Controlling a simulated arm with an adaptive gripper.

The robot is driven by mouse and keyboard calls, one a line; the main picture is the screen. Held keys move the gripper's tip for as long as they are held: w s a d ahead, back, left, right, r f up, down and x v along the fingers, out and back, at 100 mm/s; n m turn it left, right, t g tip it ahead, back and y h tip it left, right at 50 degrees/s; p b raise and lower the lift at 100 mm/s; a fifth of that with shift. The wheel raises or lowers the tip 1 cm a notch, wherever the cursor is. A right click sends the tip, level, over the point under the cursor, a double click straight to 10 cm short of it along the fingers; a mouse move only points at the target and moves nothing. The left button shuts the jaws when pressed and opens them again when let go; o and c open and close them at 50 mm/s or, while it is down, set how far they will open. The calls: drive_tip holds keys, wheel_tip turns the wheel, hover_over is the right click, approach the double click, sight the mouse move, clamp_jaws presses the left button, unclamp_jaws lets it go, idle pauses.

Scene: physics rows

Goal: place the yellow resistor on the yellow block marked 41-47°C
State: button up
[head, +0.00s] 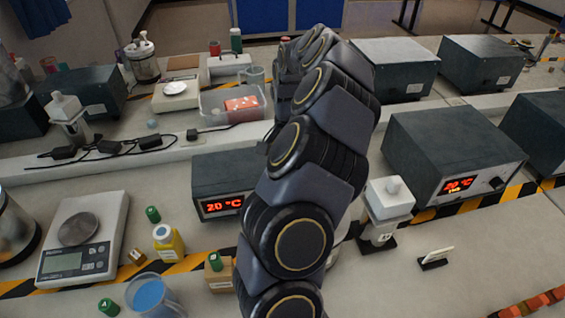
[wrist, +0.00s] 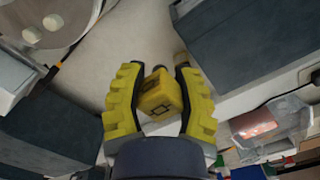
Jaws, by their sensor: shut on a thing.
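My gripper (wrist: 155,74) has ridged yellow fingers, seen in the wrist view. It is shut on a small yellow block-shaped piece with a dark printed mark, the yellow resistor (wrist: 160,96), held between the fingers. In the head view my own arm reaches up the middle toward the back, and its gripper and the held piece are hidden. At the bottom right corner of the head view is a row of orange and red blocks (head: 535,302), cut off by the edge. I cannot make out a yellow block or a 41-47°C marking there.
Grey boxes with 20 °C displays stand left (head: 222,190) and right (head: 455,165) of my arm. A scale (head: 85,240), a yellow bottle (head: 168,242) and a blue beaker (head: 152,298) are left. A clear tray (head: 232,104) is behind. Bench front right is mostly free.

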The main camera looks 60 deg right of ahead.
drive_tip(key=w+d+f, duration=0.3)
drive_tip(key=d+f, duration=0.2)
drive_tip(key=w+d+f, duration=0.2)
drive_tip(key=d, duration=0.1)
drive_tip(key=shift+w+d+f, duration=0.1)
drive_tip(key=shift+w+f, duration=0.1)
drive_tip(key=shift+w, duration=0.1)
drive_tip(key=shift+w+d+f, duration=0.35)
drive_tip(key=shift+f, duration=1.7)
drive_tip(key=shift+f, duration=0.2)
drive_tip(key=o, duration=1)
drive_tip(key=shift+o, duration=0.2)
